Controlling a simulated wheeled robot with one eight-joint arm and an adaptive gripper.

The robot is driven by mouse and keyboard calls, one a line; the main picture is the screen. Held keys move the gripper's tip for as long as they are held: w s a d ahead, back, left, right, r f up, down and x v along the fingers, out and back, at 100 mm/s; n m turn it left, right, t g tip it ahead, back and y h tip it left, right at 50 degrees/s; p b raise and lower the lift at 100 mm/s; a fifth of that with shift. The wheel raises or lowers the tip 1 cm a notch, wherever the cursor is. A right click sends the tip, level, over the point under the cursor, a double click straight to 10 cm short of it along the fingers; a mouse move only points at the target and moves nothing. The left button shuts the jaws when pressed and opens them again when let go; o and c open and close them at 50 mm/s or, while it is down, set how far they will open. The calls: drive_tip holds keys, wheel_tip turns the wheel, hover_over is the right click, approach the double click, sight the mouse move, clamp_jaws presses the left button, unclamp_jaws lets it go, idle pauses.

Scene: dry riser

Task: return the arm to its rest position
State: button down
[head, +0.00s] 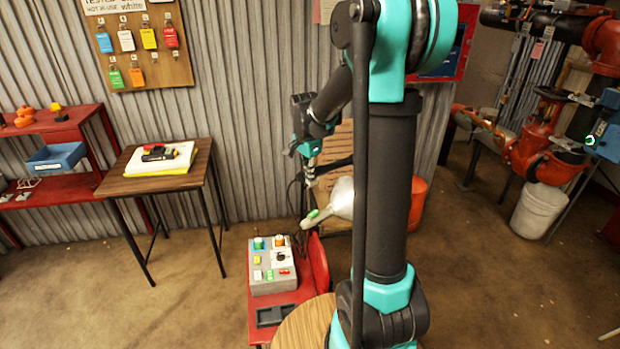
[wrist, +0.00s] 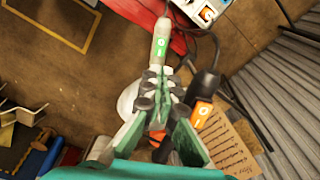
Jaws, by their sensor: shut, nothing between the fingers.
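My arm reaches up through the middle of the head view and bends back down. My gripper (head: 309,178) hangs at its end, behind the upright arm link and above the red bench. In the wrist view the fingers of my gripper (wrist: 160,80) are closed together with nothing held. A pale device with a green switch (wrist: 160,44) lies beyond the fingertips in that view; whether they touch it is unclear. In the head view a white, green-tipped device (head: 341,198) shows below and right of the gripper, partly hidden by my arm.
A grey control box (head: 272,265) with coloured buttons sits on the red bench (head: 318,262). A black device with an orange switch (wrist: 203,100) is close right of the fingers. A wooden table (head: 190,178) stands left. Red pipework (head: 540,140) is at right. The floor between is open.

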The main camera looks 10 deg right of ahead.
drive_tip(key=s+d+f+n+t, duration=0.1)
drive_tip(key=s+f+n+t, duration=0.1)
drive_tip(key=s+n, duration=0.4)
drive_tip(key=s+d+f+n+t, duration=0.1)
drive_tip(key=s+f+n, duration=0.2)
drive_tip(key=s+n, duration=0.4)
drive_tip(key=s, duration=0.9)
drive_tip(key=shift+s+d+f+t+y, duration=0.35)
drive_tip(key=shift+s+d+t+y, duration=0.05)
drive_tip(key=shift+d, duration=0.1)
